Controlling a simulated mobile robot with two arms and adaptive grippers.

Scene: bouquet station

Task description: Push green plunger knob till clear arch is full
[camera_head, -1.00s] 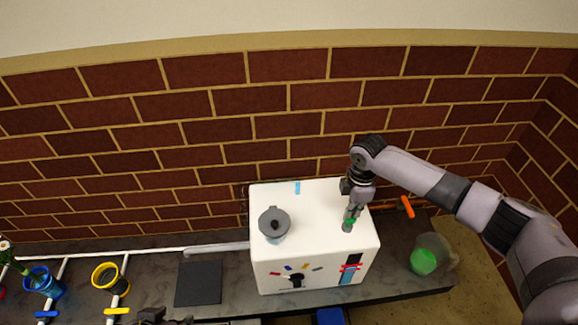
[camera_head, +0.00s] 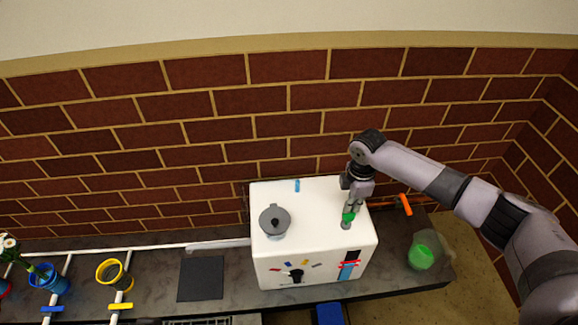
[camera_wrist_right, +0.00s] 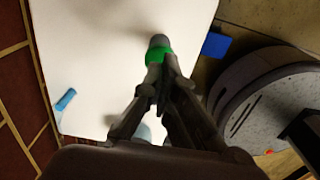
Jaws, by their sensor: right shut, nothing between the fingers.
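The green plunger knob (camera_head: 348,216) is a green band with a grey end on top of the white machine (camera_head: 268,270), near its right edge. It also shows in the right wrist view (camera_wrist_right: 158,56). My right gripper (camera_head: 353,208) is shut and empty, with its fingertips at the green band. In the right wrist view the closed fingertips (camera_wrist_right: 163,66) overlap the knob's near edge; whether they press it cannot be told. A blue strip with red marks (camera_head: 346,272) is on the machine's front at right; a clear arch is not distinct there. My left gripper is not in view.
A grey-lidded vessel (camera_head: 274,219) stands on the machine's top left. A dark square pad (camera_head: 200,278), a yellow-rimmed cup (camera_head: 110,272) and a blue cup (camera_head: 48,280) are to the left. A clear container with green contents (camera_head: 421,257) stands right of the machine.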

